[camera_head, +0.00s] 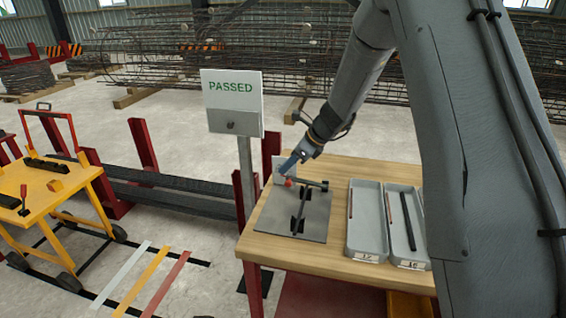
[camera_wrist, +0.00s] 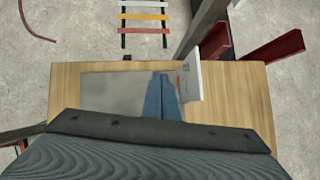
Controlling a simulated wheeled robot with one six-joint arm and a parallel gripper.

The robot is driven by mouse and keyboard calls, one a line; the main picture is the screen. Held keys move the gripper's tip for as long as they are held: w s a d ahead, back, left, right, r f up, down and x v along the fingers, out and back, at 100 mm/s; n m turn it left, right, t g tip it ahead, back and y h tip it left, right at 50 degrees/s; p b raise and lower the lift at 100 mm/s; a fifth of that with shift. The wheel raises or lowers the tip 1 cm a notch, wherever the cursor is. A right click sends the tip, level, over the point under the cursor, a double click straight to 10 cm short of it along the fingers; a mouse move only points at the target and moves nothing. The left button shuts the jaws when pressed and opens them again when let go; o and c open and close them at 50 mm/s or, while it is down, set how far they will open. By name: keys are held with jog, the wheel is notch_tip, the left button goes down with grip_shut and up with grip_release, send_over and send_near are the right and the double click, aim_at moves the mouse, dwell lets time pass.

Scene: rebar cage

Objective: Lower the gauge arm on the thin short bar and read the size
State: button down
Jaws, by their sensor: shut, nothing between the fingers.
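The gauge stands on a grey plate (camera_head: 264,215) on the wooden table. Its pale upright scale (camera_head: 279,163) is at the back left of the plate, and it also shows in the wrist view (camera_wrist: 190,77). The dark gauge arm (camera_head: 313,184) extends right from near a red knob (camera_head: 289,183). Dark supports (camera_head: 297,224) stand on the plate; I cannot clearly tell a bar from them. My gripper (camera_head: 284,170) is shut and empty, its blue fingers just above the red knob beside the scale. The wrist view shows the fingers (camera_wrist: 160,76) together; whether they touch the knob is unclear.
Two grey trays (camera_head: 365,255) with number labels sit right of the plate, holding a few bars, including a thick dark bar (camera_head: 408,222). A sign reading PASSED (camera_head: 231,90) stands behind the table. A yellow cart (camera_head: 50,205) is left. Rebar cages lie behind.

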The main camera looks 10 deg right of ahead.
jog(key=a+r, duration=0.8)
jog(key=r, duration=0.2)
jog(key=s+d+f+n+g+h, duration=0.1)
jog(key=s+d+f+n+h, duration=0.1)
jog(key=s+d+n, duration=0.3)
jog(key=s+d+f+n+h, duration=0.2)
jog(key=s+d+n, duration=0.4)
jog(key=s+n, duration=0.5)
jog(key=s+d+f+n+g+h, duration=0.1)
jog(key=s+d+n, duration=0.4)
jog(key=s, duration=1.2)
jog(key=n+h, duration=0.1)
jog(key=n, duration=0.2)
jog(key=shift+s+d+f+g, duration=0.15)
jog(key=shift+d+f+g, duration=0.15)
jog(key=shift+f, duration=0.1)
dwell(0.6)
